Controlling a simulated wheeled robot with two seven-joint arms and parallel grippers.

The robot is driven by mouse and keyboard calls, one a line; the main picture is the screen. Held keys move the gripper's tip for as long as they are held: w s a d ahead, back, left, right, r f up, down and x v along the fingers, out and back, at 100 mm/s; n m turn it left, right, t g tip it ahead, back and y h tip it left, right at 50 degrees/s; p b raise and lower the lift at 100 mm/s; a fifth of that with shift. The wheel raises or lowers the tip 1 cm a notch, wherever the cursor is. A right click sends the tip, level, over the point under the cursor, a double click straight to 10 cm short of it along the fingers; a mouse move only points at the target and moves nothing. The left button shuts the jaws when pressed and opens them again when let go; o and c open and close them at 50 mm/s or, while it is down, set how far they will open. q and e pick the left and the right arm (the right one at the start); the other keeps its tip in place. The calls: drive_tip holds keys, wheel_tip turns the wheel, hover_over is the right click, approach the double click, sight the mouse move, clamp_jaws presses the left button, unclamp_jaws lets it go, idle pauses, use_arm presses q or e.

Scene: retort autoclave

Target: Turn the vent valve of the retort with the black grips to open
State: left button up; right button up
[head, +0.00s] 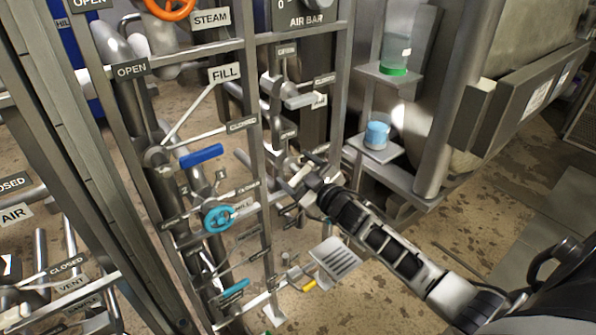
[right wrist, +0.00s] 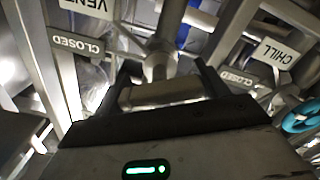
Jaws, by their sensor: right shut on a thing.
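My right gripper (head: 304,178) reaches from the lower right to the pipe frame. In the right wrist view its two dark fingers (right wrist: 168,88) are shut on a grey valve handle (right wrist: 163,93), a bar across a metal stem. A VENT label (right wrist: 88,7) and a CLOSED label (right wrist: 75,40) are beside this valve, upside down in that view. In the head view the gripper mostly hides the handle. No black grips of a retort can be made out. My left gripper is not in view.
Close by on the pipe frame are a blue lever (head: 201,156), a teal handwheel (head: 219,217) and a grey lever (head: 305,100). An orange handwheel (head: 170,8) is above. A shelf at right holds a blue-capped jar (head: 377,135). Brown floor (head: 440,225) lies open at lower right.

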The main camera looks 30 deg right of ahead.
drive_tip(key=o, duration=1)
drive_tip(key=shift+s, duration=0.1)
drive_tip(key=s, duration=0.5)
drive_tip(key=s+p, duration=0.1)
drive_tip(key=s, duration=0.4)
drive_tip(key=s+d, duration=0.1)
drive_tip(key=s, duration=0.4)
drive_tip(key=shift+s+d, duration=0.1)
drive_tip(key=shift+s, duration=0.3)
